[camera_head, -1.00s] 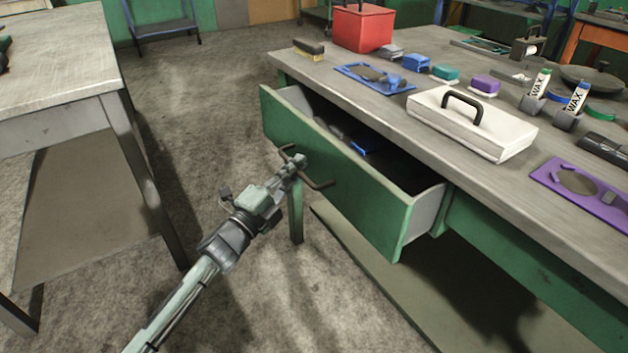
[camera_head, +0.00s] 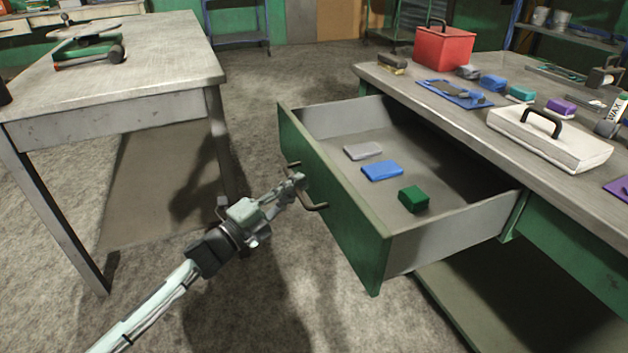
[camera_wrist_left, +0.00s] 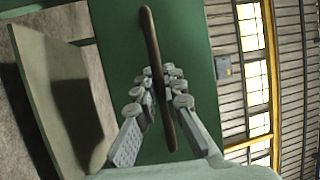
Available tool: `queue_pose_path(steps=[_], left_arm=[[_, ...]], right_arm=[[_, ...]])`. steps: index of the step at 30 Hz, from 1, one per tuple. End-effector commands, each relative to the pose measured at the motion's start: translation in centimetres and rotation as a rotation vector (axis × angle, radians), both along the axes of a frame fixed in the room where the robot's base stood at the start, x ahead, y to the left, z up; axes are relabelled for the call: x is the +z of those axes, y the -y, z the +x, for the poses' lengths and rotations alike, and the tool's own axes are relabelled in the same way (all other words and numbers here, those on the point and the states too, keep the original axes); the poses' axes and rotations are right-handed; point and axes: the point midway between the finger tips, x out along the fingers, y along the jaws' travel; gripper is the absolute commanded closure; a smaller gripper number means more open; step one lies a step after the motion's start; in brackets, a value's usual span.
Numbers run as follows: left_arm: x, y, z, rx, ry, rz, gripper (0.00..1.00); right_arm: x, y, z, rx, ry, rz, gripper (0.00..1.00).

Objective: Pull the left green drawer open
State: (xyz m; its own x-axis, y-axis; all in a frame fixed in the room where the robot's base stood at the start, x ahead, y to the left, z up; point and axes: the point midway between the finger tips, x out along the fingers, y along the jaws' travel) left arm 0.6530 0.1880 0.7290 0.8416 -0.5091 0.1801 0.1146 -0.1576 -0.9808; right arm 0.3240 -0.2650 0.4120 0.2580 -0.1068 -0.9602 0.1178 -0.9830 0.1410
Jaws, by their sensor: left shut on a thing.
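The left green drawer (camera_head: 345,215) stands far out from the workbench, and its inside shows. In it lie a grey block (camera_head: 363,151), a blue block (camera_head: 382,171) and a dark green block (camera_head: 413,199). My left gripper (camera_head: 298,184) is at the drawer's dark bar handle (camera_head: 316,206), shut on it near its middle. In the left wrist view the fingers (camera_wrist_left: 158,95) close around the handle (camera_wrist_left: 158,70) in front of the green drawer front (camera_wrist_left: 190,60). My right gripper is not in view.
The workbench top (camera_head: 440,115) carries a red box (camera_head: 444,48), a blue tray (camera_head: 455,94), a white case with a handle (camera_head: 550,140) and small coloured blocks. Another table (camera_head: 130,70) stands at the left. Bare floor lies between them.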

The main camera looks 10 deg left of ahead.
Motion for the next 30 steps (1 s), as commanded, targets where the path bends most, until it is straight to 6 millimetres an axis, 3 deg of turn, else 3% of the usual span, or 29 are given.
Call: queue_pose_path(steps=[8,20,21,25,30], left_arm=[[0.0,-1.9,-1.3,0.002,0.0,0.0,1.0],[0.0,-2.1,-1.3,0.004,-0.001,0.0,1.0],[0.0,-2.1,-1.3,0.004,-0.001,0.0,0.89],[0.0,-2.1,-1.3,0.003,0.0,0.0,0.72],[0.0,-2.0,-1.4,0.002,0.0,0.0,0.7]], right_arm=[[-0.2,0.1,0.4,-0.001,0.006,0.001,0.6],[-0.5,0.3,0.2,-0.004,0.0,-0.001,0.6],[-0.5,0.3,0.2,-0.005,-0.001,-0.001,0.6],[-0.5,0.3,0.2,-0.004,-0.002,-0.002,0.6],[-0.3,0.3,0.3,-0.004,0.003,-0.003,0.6]])
